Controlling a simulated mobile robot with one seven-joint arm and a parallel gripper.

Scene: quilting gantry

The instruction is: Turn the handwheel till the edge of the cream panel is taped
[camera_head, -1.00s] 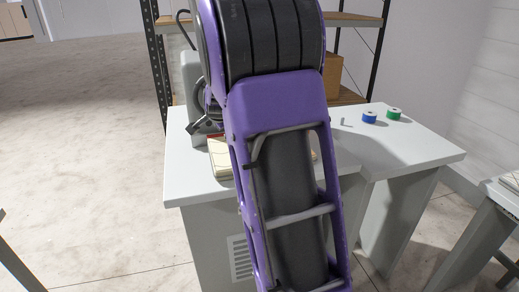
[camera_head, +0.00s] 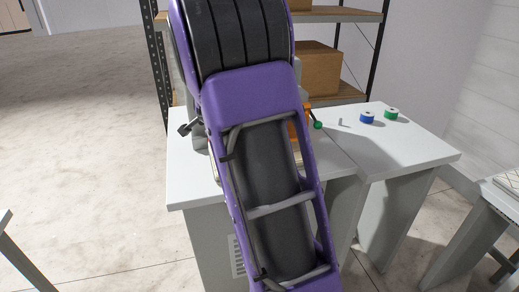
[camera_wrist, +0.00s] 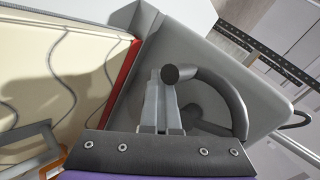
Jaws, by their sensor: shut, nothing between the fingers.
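In the wrist view the grey handwheel (camera_wrist: 232,100) is a thick curved rim on the side of the pale grey machine (camera_wrist: 195,45). Its dark round knob (camera_wrist: 170,73) shows right at the tips of my gripper (camera_wrist: 161,82). My gripper is shut and empty; I cannot tell whether it touches the knob. The cream panel (camera_wrist: 60,50), with wavy grey stitching, lies at the left. A red strip (camera_wrist: 124,75) runs along its right edge beside the machine. In the head view my arm hides the panel, the gripper and most of the machine.
The white table (camera_head: 195,185) has blue (camera_head: 367,118) and green (camera_head: 391,114) spools on its right part. A shelf with a cardboard box (camera_head: 316,70) stands behind.

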